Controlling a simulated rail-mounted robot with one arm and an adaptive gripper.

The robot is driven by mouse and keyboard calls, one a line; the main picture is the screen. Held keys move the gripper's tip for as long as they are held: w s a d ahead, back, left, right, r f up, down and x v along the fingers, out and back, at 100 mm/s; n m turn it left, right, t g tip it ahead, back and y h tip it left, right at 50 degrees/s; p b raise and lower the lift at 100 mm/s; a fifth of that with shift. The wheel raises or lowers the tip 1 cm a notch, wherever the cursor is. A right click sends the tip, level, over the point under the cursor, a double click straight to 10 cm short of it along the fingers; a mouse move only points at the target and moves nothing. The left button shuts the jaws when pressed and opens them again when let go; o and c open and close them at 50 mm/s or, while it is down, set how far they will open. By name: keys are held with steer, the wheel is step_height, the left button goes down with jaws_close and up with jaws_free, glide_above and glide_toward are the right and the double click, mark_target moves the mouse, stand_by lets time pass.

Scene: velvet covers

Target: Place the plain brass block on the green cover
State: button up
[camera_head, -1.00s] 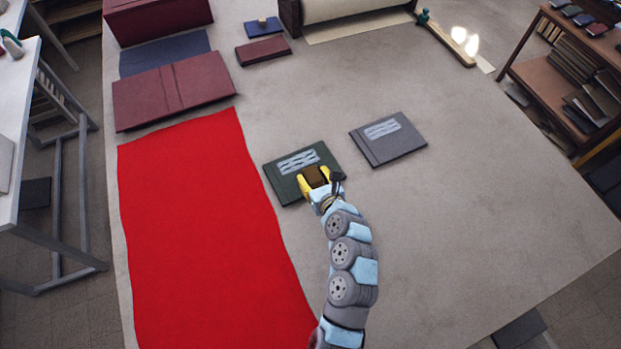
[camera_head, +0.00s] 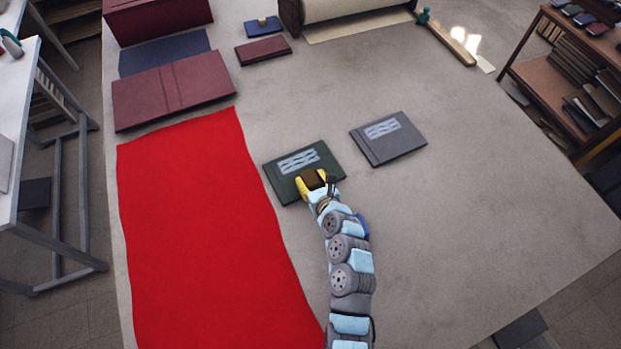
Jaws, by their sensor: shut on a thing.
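The green cover (camera_head: 281,183) lies flat on the table, with a pale wavy patch near its far side. My gripper (camera_head: 313,180) is over the near right part of the green cover. It is shut on a small brown-brass block (camera_head: 314,178), which shows between the yellow fingers. I cannot tell whether the block touches the cover or is held just above it. Whether the block's faces are plain is too small to tell.
A grey cover (camera_head: 400,150) with a similar patch lies right of the green one. Red cloth (camera_head: 200,230) covers the left of the table (camera_head: 480,220). The right side is clear.

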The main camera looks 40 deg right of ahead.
stand_by(0.3)
steer(key=o, duration=1.2)
steer(key=shift+r, duration=0.1)
steer(key=v, duration=1.2)
steer(key=shift+b, duration=0.4)
